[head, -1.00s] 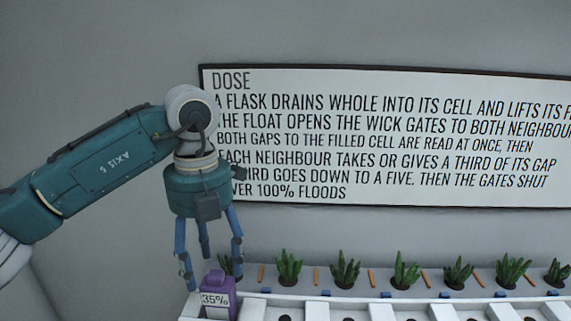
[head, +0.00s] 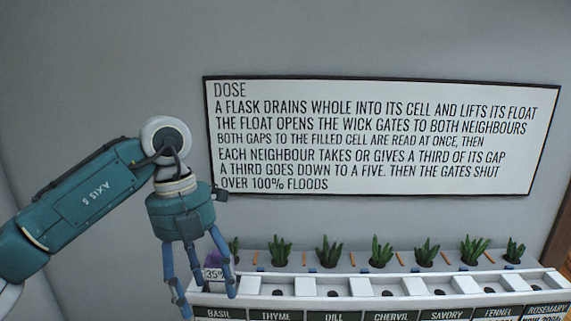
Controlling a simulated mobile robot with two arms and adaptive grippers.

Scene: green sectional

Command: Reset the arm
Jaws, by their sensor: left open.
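My left arm comes in from the left, and its teal three-fingered gripper (head: 207,298) hangs fingers down in front of the left end of the planter. Its fingers are spread open and hold nothing. A purple flask (head: 213,256) with a white label starting "35" shows behind the fingers, at the Basil end. The fingers partly cover the flask and its label. My right gripper is not in view.
A white planter (head: 400,301) runs along the wall with cells labelled Basil, Thyme, Dill, Chervil, Savory, Fennel and Rosemary. Green plants (head: 381,251) and orange strips stand behind it. A "DOSE" sign (head: 380,140) hangs above. Space right of the gripper, above the planter, is clear.

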